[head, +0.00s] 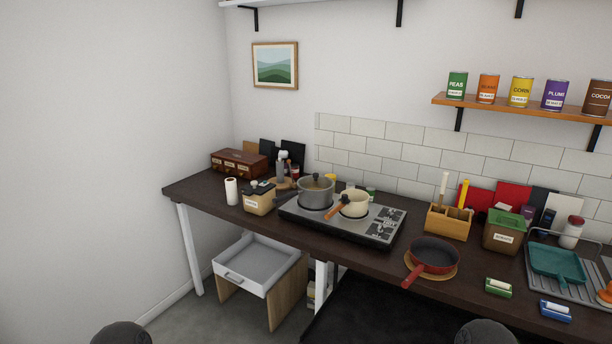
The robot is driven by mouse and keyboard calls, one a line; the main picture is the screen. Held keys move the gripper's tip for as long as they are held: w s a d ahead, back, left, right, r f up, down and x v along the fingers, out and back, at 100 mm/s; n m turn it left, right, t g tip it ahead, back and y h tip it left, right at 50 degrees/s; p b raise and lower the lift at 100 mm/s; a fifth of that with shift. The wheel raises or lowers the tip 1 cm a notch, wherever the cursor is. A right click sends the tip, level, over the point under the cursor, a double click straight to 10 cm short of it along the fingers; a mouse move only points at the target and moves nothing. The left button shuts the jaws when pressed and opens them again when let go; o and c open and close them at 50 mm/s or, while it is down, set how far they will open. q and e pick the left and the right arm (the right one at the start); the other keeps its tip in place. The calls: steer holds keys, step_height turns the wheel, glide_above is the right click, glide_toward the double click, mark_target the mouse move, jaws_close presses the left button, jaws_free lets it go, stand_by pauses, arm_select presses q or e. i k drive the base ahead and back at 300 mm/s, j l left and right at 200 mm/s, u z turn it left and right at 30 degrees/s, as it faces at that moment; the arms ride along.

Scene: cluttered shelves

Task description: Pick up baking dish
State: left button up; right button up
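A teal rectangular dish (557,264), which looks like the baking dish, sits at the right of the counter. It rests on a grey ribbed drying rack (590,289) and looks slightly tilted. Neither of my grippers is in view. Only dark rounded parts of my own body show at the bottom edge, well apart from the dish.
A red pan (433,255) on a round board, a green-and-white block (498,287) and a blue-and-white block (555,310) lie left of and in front of the dish. A brown bin (502,234) and a red-lidded jar (571,232) stand behind. A stove (375,236) holds two pots.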

mark_target(564, 266)
steer(key=k+l+z, duration=0.1)
steer(key=z, duration=1.45)
steer(key=i+l+u, duration=0.1)
steer(key=l, duration=0.25)
steer(key=i, duration=0.05)
